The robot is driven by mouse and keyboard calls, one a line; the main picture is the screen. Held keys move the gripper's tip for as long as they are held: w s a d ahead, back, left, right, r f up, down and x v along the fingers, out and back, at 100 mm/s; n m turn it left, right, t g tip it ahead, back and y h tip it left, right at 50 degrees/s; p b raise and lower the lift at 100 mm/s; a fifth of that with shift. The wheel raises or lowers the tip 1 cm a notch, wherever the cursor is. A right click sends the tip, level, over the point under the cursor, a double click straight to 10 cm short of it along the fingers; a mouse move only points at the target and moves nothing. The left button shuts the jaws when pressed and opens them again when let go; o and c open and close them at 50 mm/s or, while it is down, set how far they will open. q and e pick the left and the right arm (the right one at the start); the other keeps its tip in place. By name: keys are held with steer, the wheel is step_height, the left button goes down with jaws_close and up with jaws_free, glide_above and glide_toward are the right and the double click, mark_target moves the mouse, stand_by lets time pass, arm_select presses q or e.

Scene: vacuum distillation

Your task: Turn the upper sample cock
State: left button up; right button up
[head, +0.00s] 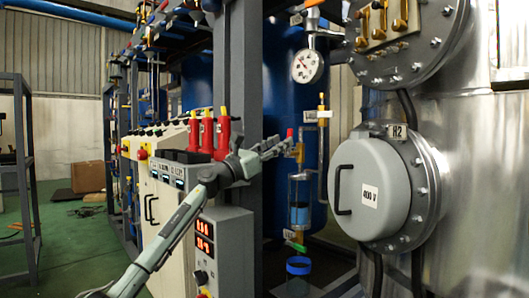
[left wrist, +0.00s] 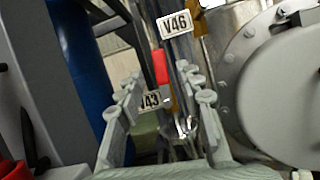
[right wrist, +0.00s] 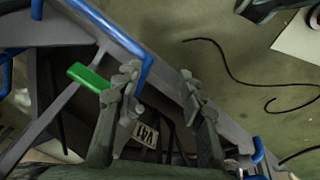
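The upper sample cock has a red handle (head: 290,132) on a brass body (head: 299,151), above a sight glass with blue liquid (head: 299,214). My left gripper (head: 277,147) is beside the cock, on its left. In the left wrist view its fingers (left wrist: 164,98) are spread. The red handle (left wrist: 160,67) stands upright between the fingertips in that picture; I cannot tell whether they touch it. Tags V46 (left wrist: 174,25) and V43 (left wrist: 151,99) are near. My right gripper (right wrist: 160,80) is open and empty, outside the head view.
A green-handled lower cock (head: 295,246) and a blue-capped bottle (head: 299,266) are below the sight glass. A grey flanged cover (head: 369,205) bulges at right. A green handle (right wrist: 88,77) is beside my right gripper.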

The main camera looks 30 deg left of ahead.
arm_select(q)
steer(key=v, duration=0.7)
steer(key=shift+s, duration=0.1)
steer(key=s+f+n+g+y, duration=0.2)
steer(key=f+n+y, duration=0.2)
steer(key=f+n, duration=0.75)
steer(key=s+d+f+n+g+y, duration=0.1)
steer(key=s+f+n+y, duration=0.45)
steer(key=f, duration=1.15)
steer(key=f+n+g+y, duration=0.2)
steer(key=f+n+y, duration=0.1)
steer(key=f+n, duration=0.95)
steer(key=s+d+f+n+g, duration=0.2)
steer(key=s+f+n+g, duration=0.1)
steer(key=s+f, duration=0.6)
steer(key=s+d+f+n+g, duration=0.35)
steer(key=s+f, duration=0.25)
steer(key=f, duration=0.6)
steer(key=s+d+f+n+g+h, duration=0.1)
steer(key=s+d+f+g, duration=0.1)
steer(key=s, duration=0.4)
steer(key=s+d+f+n+g+h, duration=0.1)
steer(key=s+d+f+g, duration=0.1)
steer(key=s+f, duration=0.2)
steer(key=s+d+f+n+g+h, duration=0.1)
steer(key=s+d+f+n+g, duration=0.1)
steer(key=s, duration=0.7)
steer(key=shift+s+d+f, duration=0.25)
steer(key=shift+d+f, duration=0.2)
steer(key=shift+f, duration=0.55)
